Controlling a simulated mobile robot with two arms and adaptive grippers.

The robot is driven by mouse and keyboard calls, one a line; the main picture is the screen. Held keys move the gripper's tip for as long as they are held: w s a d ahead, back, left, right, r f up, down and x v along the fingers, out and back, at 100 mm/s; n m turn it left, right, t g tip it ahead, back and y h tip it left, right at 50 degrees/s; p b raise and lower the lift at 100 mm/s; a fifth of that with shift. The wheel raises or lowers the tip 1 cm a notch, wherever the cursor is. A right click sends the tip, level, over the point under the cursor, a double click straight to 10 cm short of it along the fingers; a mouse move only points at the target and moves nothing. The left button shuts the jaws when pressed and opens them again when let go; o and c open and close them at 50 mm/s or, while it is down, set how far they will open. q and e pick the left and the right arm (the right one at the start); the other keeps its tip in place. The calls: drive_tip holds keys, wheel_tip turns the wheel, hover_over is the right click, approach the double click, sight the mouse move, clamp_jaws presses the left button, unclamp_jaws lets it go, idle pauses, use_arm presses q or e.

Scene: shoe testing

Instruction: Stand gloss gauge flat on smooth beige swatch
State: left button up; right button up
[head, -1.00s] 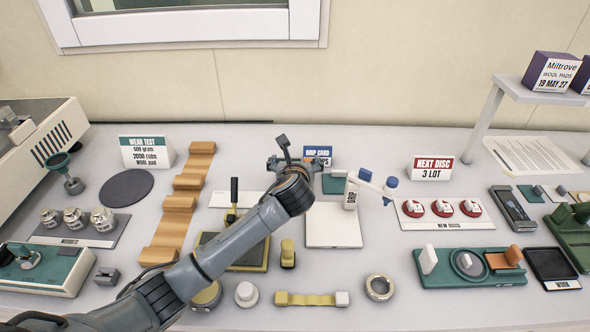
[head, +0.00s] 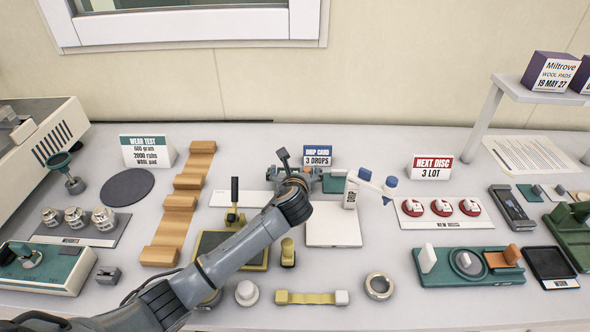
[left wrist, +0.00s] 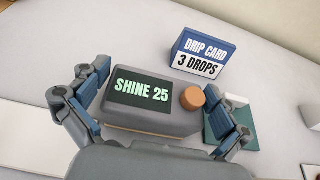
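The gloss gauge (left wrist: 150,103) is a grey box with a dark screen reading "SHINE 25" and an orange knob, in the left wrist view. It lies between the spread fingers of my left gripper (left wrist: 152,115). The left finger is close to its left end; a gap shows between the knob end and the right finger. In the head view my left gripper (head: 293,172) is at the back middle of the table and hides the gauge. I cannot pick out the smooth beige swatch for certain. My right gripper is not in view.
A drip card sign (head: 317,155) stands just behind the gripper, beside a teal pad (head: 334,184). A wavy wooden strip (head: 176,213) is to the left.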

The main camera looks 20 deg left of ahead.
use_arm(q)
drive_tip(key=shift+r, duration=0.15)
drive_tip(key=v, duration=1.2)
idle(1.3)
